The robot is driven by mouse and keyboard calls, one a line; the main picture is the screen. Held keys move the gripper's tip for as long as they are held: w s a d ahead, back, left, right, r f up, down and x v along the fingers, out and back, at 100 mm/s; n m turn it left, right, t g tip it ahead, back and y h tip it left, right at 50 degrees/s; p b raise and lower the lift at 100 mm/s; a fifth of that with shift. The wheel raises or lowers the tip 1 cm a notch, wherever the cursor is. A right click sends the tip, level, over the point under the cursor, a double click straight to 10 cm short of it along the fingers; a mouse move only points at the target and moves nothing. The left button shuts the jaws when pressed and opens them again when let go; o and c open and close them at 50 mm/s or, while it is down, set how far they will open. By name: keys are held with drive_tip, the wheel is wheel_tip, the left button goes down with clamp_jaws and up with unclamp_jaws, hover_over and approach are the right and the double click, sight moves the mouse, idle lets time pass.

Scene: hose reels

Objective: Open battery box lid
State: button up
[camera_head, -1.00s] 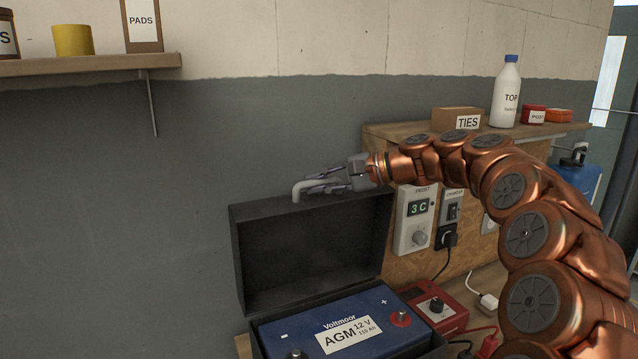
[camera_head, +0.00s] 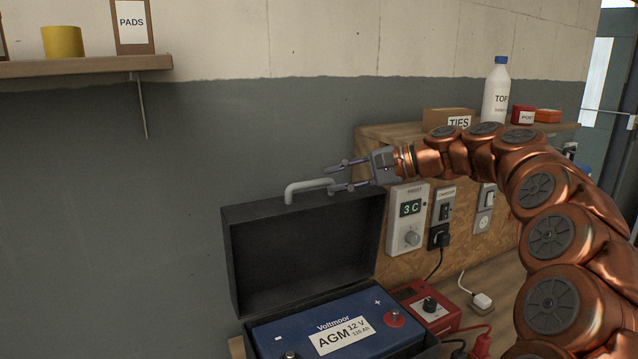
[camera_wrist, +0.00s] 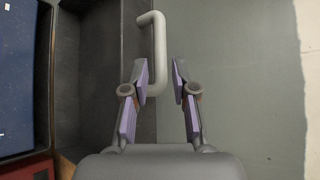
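The battery box lid (camera_head: 300,245) is black and stands raised and upright behind the box, with the box open. Its grey handle (camera_head: 306,186) sticks up from the lid's top edge. The blue Voltmoor battery (camera_head: 318,322) shows inside the open box. My gripper (camera_head: 338,178) is open at the right end of the handle. In the wrist view the fingers (camera_wrist: 160,82) are spread, and the handle (camera_wrist: 158,50) lies ahead with its near end close to the left fingertip; I cannot tell if they touch.
A wooden shelf (camera_head: 85,67) hangs on the wall at upper left. A right-hand ledge holds a ties box (camera_head: 447,121) and a white bottle (camera_head: 497,92). A thermostat (camera_head: 408,218) is mounted below it. A red charger (camera_head: 430,306) with cables sits right of the battery.

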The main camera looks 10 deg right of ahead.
drive_tip(key=v, duration=0.6)
drive_tip(key=shift+a, duration=0.15)
drive_tip(key=s+a+f+n+g+h, duration=0.3)
drive_tip(key=s+a+f, duration=0.35)
drive_tip(key=s, duration=0.35)
drive_tip(key=s+a+f+n+g+h, duration=0.2)
drive_tip(key=s+a+f, duration=0.4)
drive_tip(key=s+f, duration=0.25)
drive_tip(key=s+d+f+n+g+h, duration=0.1)
drive_tip(key=s+d+f+h, duration=0.3)
drive_tip(key=s+f, duration=0.3)
drive_tip(key=s+d+f+n+g+h, duration=0.1)
drive_tip(key=s+d+f+h, duration=0.3)
drive_tip(key=s, duration=1.2)
drive_tip(key=d+f+n, duration=0.1)
drive_tip(key=d+f, duration=0.2)
drive_tip(key=f, duration=0.1)
drive_tip(key=shift+d+f+n+g, duration=0.15)
drive_tip(key=shift+f+n+g, duration=0.15)
